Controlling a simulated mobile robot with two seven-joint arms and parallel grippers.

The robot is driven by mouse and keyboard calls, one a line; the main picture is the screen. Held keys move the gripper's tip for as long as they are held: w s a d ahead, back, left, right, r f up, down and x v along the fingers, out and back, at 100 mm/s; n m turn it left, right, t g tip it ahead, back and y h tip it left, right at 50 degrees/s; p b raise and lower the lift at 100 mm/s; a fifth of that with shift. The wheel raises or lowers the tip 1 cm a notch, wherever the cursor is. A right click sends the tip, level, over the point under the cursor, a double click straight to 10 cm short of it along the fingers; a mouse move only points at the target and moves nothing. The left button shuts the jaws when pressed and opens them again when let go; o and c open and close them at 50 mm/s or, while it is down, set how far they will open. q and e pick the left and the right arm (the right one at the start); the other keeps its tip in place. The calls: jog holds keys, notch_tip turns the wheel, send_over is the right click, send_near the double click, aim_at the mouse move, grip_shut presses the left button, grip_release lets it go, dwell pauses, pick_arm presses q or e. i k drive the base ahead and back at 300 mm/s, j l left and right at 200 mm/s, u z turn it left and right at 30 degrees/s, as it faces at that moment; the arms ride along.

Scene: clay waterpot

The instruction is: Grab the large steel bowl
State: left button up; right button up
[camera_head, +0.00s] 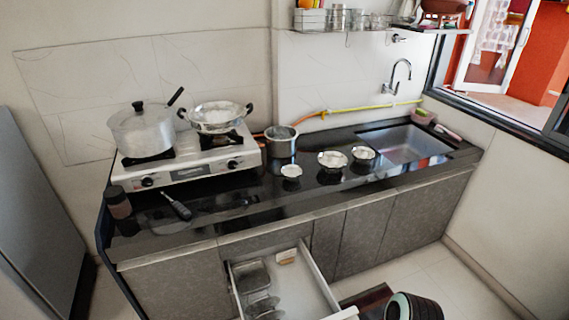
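Three steel bowls stand apart on the black countertop (262,205), between the stove and the sink. The largest steel bowl (332,160) is in the middle. It is upright, with a pale inside that looks empty. A smaller steel bowl (291,171) stands to its left, nearer the front edge. Another steel bowl (363,154) stands to its right, slightly farther back. Neither of my grippers shows in the head view.
A steel pot (281,142) stands behind the bowls. The stove (190,162) carries a lidded pot (141,130) and a two-handled pan (216,117). The sink (405,145) is at right. An open drawer (300,285) juts out below, beside a dark round container (412,307).

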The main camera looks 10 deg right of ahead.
aim_at(332, 162)
jog(key=l+u, duration=0.25)
jog(key=u, duration=0.15)
jog(key=i+l+u, duration=0.1)
jog(key=l+u, duration=0.15)
jog(key=u, duration=0.15)
jog(key=l+u, duration=0.25)
jog(key=u, duration=0.15)
jog(key=k+l+u, duration=0.2)
jog(key=l, duration=0.15)
jog(key=l+u, duration=0.2)
jog(key=l, duration=0.15)
jog(key=k+l+u, duration=0.2)
jog(key=k+l, duration=0.1)
jog(key=l, duration=0.25)
jog(key=k+l+u, duration=0.15)
jog(key=l, duration=0.25)
jog(key=k+l, duration=0.1)
jog(key=l, duration=0.25)
jog(key=u, duration=0.05)
